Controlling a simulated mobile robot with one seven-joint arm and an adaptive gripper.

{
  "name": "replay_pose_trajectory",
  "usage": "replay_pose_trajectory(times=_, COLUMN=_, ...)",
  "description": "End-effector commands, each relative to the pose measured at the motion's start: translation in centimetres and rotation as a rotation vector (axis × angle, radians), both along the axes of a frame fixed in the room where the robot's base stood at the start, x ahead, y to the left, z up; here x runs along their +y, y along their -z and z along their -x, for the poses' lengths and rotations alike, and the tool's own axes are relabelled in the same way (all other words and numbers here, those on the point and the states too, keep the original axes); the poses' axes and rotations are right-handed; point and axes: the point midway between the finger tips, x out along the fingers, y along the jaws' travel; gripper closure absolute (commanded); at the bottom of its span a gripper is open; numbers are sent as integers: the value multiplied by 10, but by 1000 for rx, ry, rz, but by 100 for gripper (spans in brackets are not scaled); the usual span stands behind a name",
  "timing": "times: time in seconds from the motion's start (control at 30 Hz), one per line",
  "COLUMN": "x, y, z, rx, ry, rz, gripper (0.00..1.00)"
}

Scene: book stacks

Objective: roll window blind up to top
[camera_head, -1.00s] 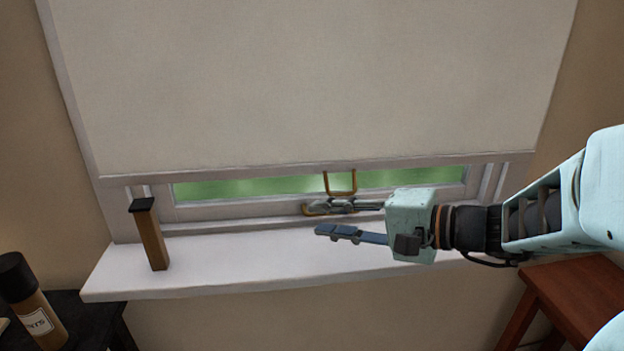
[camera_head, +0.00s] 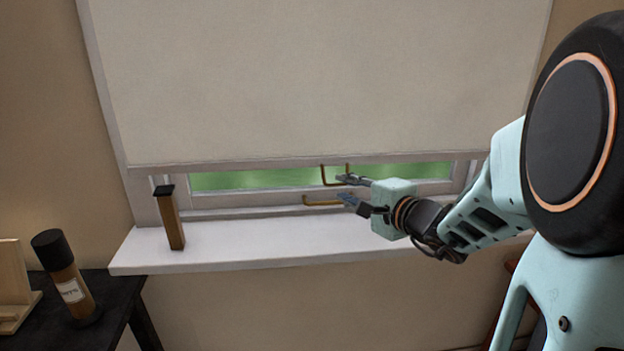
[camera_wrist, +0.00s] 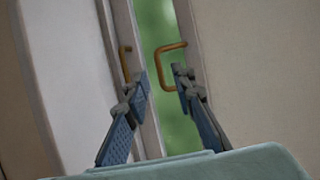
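The beige window blind (camera_head: 320,80) covers most of the window, leaving a narrow green strip of glass below. A brass loop handle (camera_head: 323,177) hangs from its bottom edge; it also shows in the wrist view (camera_wrist: 160,80). My gripper (camera_head: 348,189) is open and empty, just right of this handle in the head view. In the wrist view, the right fingertip of my gripper (camera_wrist: 157,82) overlaps the loop's side; I cannot tell whether they touch. The left fingertip is beside a second brass handle (camera_wrist: 124,62) on the window frame, also visible in the head view (camera_head: 318,203).
The white sill (camera_head: 270,245) juts out below the window. A brown post-like object with a dark top (camera_head: 171,220) stands on its left part. A black table (camera_head: 105,300) at lower left holds a brown bottle (camera_head: 66,275). The sill's middle is clear.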

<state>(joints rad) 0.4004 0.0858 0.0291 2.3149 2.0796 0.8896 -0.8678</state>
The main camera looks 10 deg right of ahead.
Motion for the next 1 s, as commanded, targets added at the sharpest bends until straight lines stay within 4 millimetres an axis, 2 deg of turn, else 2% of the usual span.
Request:
replay_pose_trajectory(times=0.1, x=9, y=6, z=-19, rx=2, ry=-2, rz=-2, gripper=77)
replay_pose_trajectory(times=0.3, x=16, y=8, z=-37, rx=0, ry=-1, rz=0, gripper=77)
replay_pose_trajectory(times=0.63, x=17, y=9, z=-40, rx=0, ry=-1, rz=0, gripper=77)
replay_pose_trajectory(times=0.87, x=17, y=9, z=-40, rx=0, ry=0, rz=0, gripper=100)
replay_pose_trajectory(times=1.0, x=17, y=9, z=-40, rx=0, ry=0, rz=0, gripper=100)
